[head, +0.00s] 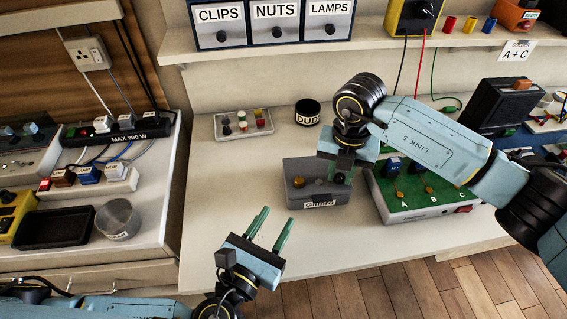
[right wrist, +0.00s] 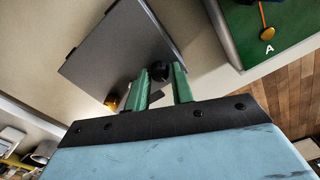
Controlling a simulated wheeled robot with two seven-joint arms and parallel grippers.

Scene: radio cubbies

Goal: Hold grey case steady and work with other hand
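The grey case (head: 306,194) stands on the white table with a yellow knob and a label on its front. It also shows in the right wrist view (right wrist: 115,55). My right gripper (head: 341,172) is at the case's right front. In the right wrist view its green fingers (right wrist: 160,78) are apart, with a black knob (right wrist: 160,70) of the case between their tips; a firm grip is not visible. My left gripper (head: 271,227) is open and empty near the table's front edge, in front and left of the case, apart from it.
A green board (head: 437,202) marked A, B, C is close right of the case. A small tray (head: 243,124) of coloured pegs and a black cup (head: 307,112) stand behind. The table left of the case is clear.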

